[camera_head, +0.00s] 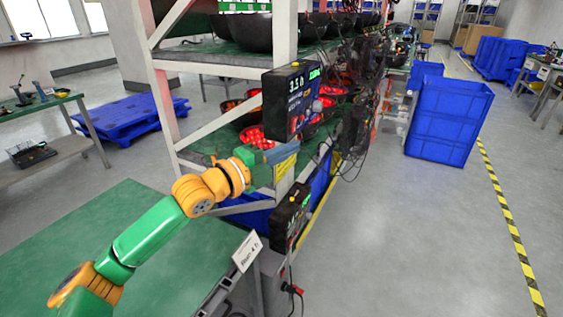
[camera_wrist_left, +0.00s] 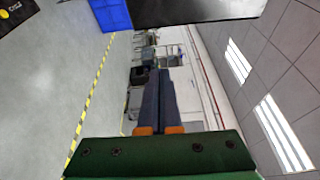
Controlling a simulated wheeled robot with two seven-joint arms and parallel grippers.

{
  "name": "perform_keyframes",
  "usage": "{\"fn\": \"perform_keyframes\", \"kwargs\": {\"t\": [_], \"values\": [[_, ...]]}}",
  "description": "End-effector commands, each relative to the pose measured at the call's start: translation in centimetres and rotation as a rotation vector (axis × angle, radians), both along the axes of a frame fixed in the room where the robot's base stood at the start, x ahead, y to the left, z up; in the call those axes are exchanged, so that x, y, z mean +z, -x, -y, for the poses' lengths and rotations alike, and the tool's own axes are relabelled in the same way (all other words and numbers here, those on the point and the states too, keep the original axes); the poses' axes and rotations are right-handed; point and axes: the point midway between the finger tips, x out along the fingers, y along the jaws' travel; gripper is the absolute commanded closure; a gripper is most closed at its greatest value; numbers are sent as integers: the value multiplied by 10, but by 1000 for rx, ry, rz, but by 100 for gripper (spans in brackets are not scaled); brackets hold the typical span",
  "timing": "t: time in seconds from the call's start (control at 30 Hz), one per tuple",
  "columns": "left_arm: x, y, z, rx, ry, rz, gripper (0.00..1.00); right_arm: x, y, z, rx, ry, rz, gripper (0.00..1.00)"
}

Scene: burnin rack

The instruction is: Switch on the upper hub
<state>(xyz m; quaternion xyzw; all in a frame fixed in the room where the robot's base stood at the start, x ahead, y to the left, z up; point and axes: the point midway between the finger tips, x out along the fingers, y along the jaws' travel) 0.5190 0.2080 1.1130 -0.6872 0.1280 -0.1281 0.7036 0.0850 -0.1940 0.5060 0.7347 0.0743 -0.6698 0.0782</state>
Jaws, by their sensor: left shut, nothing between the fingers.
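The upper hub (camera_head: 291,98) is a black box with a lit display, fixed to the rack's end post. Its display shows digits, and a round grey knob (camera_head: 317,105) is on its right side. My left gripper (camera_head: 298,149) is shut and empty, with its blue-grey fingers just below the hub's lower edge; I cannot tell whether they touch it. The shut fingers also show in the left wrist view (camera_wrist_left: 164,85), pointing away from the camera. A dark panel (camera_wrist_left: 195,10) at that view's top may be the hub. My right gripper is not in view.
A second, lower black box (camera_head: 289,217) hangs on the rack below my left gripper. The rack (camera_head: 160,100) holds dark bowls and red-lit parts. A green table (camera_head: 150,200) lies under my left arm. Blue crates (camera_head: 448,122) stand at right, with clear floor in front.

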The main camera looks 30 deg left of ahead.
Motion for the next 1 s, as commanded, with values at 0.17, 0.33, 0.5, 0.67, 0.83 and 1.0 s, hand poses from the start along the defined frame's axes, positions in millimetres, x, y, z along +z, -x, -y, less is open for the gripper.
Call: {"fn": "perform_keyframes", "kwargs": {"t": [0.17,0.33,0.5,0.67,0.83,1.0], "values": [[-4,24,-10,1,-5,-2,100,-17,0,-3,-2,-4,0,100],[1,31,-10,-3,-2,-2,100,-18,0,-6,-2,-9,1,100],[2,31,-10,-3,0,-1,100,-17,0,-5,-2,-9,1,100],[2,31,-11,-2,0,-1,100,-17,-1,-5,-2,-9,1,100],[-28,32,-3,0,46,-86,100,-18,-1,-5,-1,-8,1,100],[-170,68,30,125,326,-538,100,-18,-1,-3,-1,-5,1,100]]}}
